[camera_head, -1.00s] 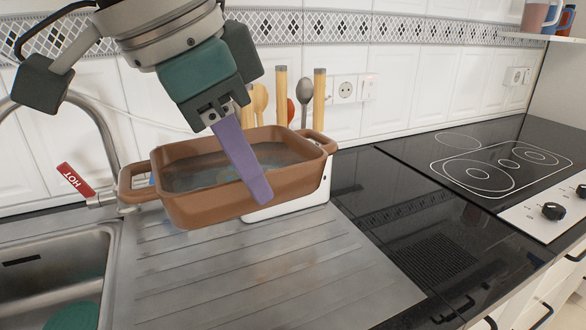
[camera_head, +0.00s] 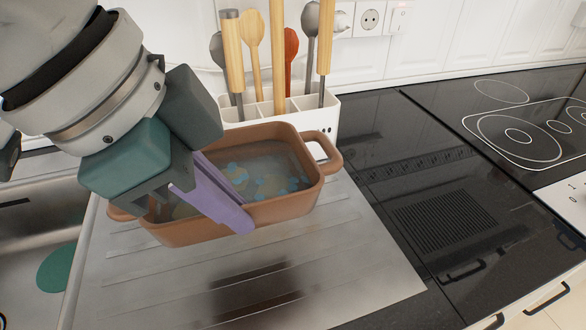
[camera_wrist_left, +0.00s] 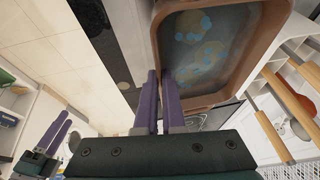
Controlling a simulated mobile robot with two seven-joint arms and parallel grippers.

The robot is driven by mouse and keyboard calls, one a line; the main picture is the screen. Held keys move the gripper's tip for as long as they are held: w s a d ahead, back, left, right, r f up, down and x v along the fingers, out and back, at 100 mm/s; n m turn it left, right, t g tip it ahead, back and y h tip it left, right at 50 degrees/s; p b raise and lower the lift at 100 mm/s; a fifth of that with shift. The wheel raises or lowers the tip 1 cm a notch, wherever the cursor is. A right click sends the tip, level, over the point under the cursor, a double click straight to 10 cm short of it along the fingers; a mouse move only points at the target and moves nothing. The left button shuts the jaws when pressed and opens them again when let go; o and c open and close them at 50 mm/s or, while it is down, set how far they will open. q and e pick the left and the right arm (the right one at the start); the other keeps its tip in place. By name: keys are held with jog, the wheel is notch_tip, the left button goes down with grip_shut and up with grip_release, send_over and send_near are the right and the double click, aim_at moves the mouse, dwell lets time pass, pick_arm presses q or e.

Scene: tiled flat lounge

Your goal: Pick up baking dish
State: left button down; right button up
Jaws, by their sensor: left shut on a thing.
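The brown baking dish (camera_head: 285,210) has blue and tan patterning inside and a loop handle at each end. In the head view it hangs over the ridged metal drainboard, with a dark shadow on the metal below and in front of it. My left gripper (camera_head: 238,222) comes from the upper left, its purple fingers shut on the dish's near long wall. Part of the dish is hidden behind the fingers. In the left wrist view, the fingers (camera_wrist_left: 159,85) meet the dish rim (camera_wrist_left: 157,45). My right gripper (camera_wrist_left: 58,130) shows small at the lower left there, away from the dish.
A white utensil holder (camera_head: 332,112) with wooden-handled tools stands close behind the dish. The sink (camera_head: 30,235), holding a green round thing (camera_head: 58,268), is at left. Clear black counter (camera_head: 400,170) and a hob (camera_head: 530,130) lie to the right.

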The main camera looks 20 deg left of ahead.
pick_arm(q)
notch_tip(320, 180, down, 12)
jog(key=shift+w+f+b, duration=0.1)
jog(key=shift+b, duration=1.15)
